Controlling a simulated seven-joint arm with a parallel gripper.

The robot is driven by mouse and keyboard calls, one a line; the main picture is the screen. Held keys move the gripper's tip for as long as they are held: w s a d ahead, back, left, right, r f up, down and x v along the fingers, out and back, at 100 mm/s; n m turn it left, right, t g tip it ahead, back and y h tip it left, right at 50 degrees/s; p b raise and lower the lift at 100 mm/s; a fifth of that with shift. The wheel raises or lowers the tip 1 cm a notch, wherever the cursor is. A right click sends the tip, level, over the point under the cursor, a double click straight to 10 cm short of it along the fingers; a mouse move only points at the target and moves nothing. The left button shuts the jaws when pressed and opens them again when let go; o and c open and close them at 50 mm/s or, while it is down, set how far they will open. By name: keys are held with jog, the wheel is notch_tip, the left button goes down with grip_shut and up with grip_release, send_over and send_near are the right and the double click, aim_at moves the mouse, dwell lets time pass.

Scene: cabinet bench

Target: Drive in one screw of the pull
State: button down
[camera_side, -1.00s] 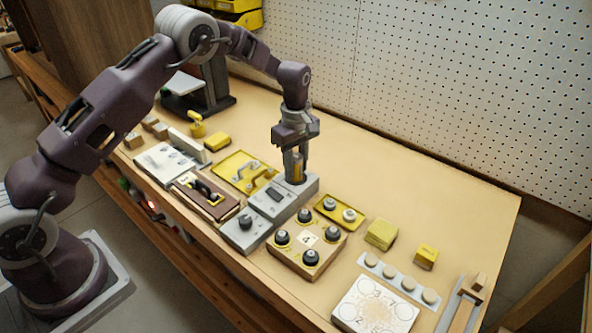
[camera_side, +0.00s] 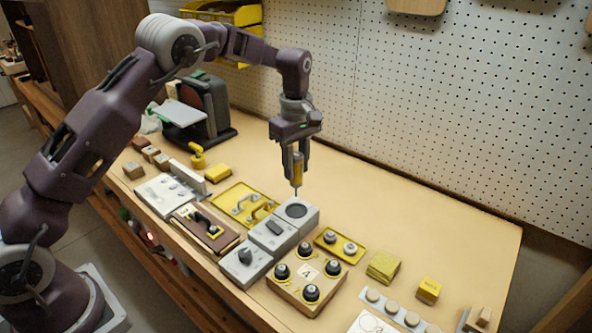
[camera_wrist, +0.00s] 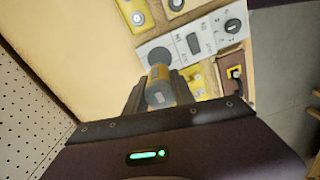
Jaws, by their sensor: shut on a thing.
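My gripper (camera_side: 297,168) is shut on a yellow screwdriver (camera_side: 297,170), held upright with its thin shaft pointing down. Its tip is just above the grey box (camera_side: 270,230), near the box's round dark socket (camera_side: 296,210). The wrist view shows the screwdriver's butt end (camera_wrist: 160,88) between the fingers. A brown board (camera_side: 216,238) with a dark pull (camera_side: 205,222) lies left of the grey box; a yellow piece is at the pull's near end. The board also shows in the wrist view (camera_wrist: 237,80). The pull's screws are too small to tell.
A yellow tray (camera_side: 235,196) with pulls lies behind the board. A wooden block with several black knobs (camera_side: 305,288) and a small yellow tray (camera_side: 328,250) stand right of the grey box. A bench machine (camera_side: 205,108) stands back left. The back right bench is clear.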

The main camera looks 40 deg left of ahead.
jog(key=c, duration=1.9)
grip_release()
grip_shut()
jog(key=s+a, duration=1.3)
jog(key=s, duration=0.5)
jog(key=shift+w+d+f, duration=0.1)
jog(key=shift+w+f, duration=0.05)
jog(key=shift+f, duration=1.2)
jog(key=shift+w+d+f, duration=0.1)
jog(key=shift+f, duration=1.25)
jog(key=shift+f, duration=0.65)
jog(key=shift+r, duration=3)
